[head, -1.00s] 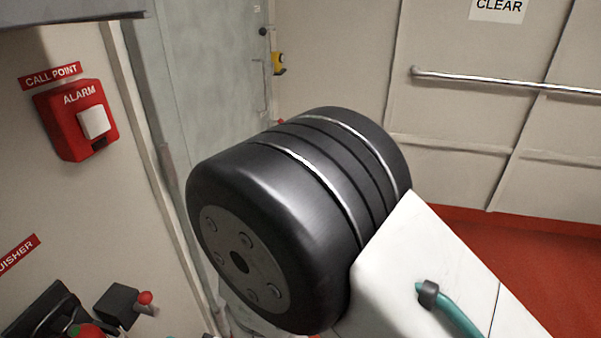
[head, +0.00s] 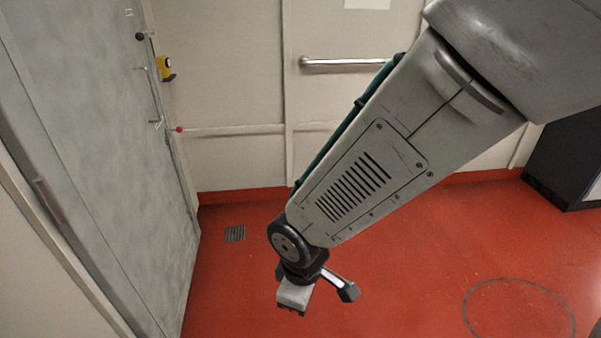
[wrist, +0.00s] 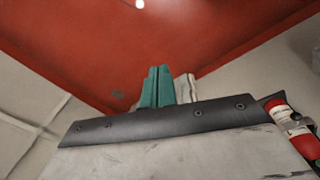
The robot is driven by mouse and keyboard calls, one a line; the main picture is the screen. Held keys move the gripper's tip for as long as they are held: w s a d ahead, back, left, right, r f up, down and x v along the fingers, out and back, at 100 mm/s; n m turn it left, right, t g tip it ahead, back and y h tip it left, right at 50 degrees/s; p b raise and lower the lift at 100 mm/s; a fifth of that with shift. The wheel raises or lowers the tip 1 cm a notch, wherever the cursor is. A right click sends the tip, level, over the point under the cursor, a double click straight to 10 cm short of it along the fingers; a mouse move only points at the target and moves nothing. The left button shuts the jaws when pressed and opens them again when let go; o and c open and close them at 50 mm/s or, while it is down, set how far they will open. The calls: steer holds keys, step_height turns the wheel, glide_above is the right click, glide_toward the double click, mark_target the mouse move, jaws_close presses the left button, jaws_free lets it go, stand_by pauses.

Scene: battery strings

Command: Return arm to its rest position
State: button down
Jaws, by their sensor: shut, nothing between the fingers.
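My arm (head: 370,150) reaches down from the upper right to the middle of the head view, over the red floor. Its wrist end (head: 295,295) hangs low, clear of the wall and the grey door. In the wrist view the teal fingers of my gripper (wrist: 158,75) stand side by side with no gap that I can see. Nothing is held between them. The fingertips are not clear in the head view.
A grey door (head: 100,150) with a handle rod stands at the left. A yellow device (head: 165,68) and a metal handrail (head: 345,66) are on the back wall. A black cabinet (head: 570,155) stands at the right. The red floor (head: 400,285) is open, with a small drain (head: 236,234).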

steer(key=s+d+r+m, duration=0.4)
steer(key=d+r+m, duration=0.3)
steer(key=d+r, duration=0.3)
steer(key=s+d+r+m, duration=0.4)
steer(key=d+r+m, duration=0.3)
steer(key=d+r, duration=0.4)
steer(key=d, duration=0.6)
steer(key=shift+s+d+r, duration=0.15)
steer(key=shift+s+d, duration=0.25)
steer(key=shift+a, duration=0.1)
